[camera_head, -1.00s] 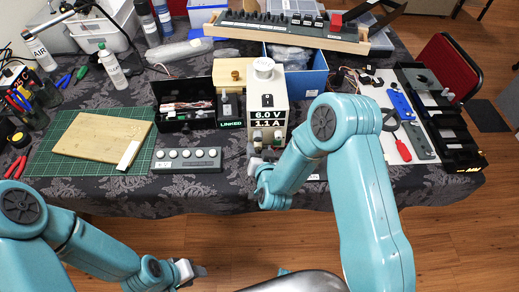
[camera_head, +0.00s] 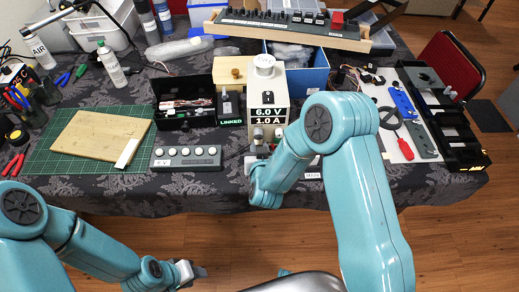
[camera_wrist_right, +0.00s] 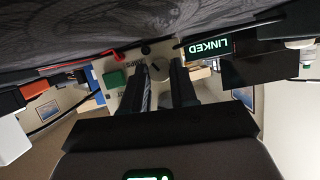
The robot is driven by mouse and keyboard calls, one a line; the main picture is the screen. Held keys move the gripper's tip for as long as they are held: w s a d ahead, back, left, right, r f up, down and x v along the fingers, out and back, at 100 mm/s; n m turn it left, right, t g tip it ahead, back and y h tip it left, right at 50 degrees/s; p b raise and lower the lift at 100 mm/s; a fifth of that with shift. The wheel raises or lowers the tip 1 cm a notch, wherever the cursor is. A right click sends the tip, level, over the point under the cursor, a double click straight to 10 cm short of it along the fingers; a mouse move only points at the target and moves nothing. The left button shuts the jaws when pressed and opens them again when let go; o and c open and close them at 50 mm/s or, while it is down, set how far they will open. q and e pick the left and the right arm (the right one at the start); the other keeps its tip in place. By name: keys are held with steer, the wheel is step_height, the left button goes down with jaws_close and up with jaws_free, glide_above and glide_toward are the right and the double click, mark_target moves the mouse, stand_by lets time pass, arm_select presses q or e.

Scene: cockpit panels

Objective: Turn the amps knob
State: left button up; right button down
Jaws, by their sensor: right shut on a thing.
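The power supply (camera_head: 267,90) is a cream box at the table's middle, and its display (camera_head: 268,115) reads 6.0 V and 1.0 A. In the right wrist view, which is upside down, the round amps knob (camera_wrist_right: 159,69) is on the panel beside an AMPS label. My right gripper (camera_wrist_right: 163,72) has its two dark fingers on either side of this knob, shut on it. In the head view my right gripper (camera_head: 257,150) is at the box's lower front, with the knob hidden or too small to tell. My left gripper (camera_head: 190,272) is low in front of the table, apart from everything; its jaw gap is unclear.
A grey button strip (camera_head: 187,158) lies left of the supply. A black box (camera_head: 185,118) and a unit showing LINKED (camera_head: 230,122) stand close to its left. A green button (camera_wrist_right: 115,79) is beside the knob. Tools lie on a white board (camera_head: 390,140) at right.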

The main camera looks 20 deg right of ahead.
steer(key=c, duration=0.9)
jaws_free()
steer(key=b+v, duration=0.1)
steer(key=v, duration=0.9)
steer(key=shift+s+a, duration=0.1)
steer(key=shift+s, duration=0.05)
steer(key=p+v, duration=0.6)
steer(key=p, duration=0.3)
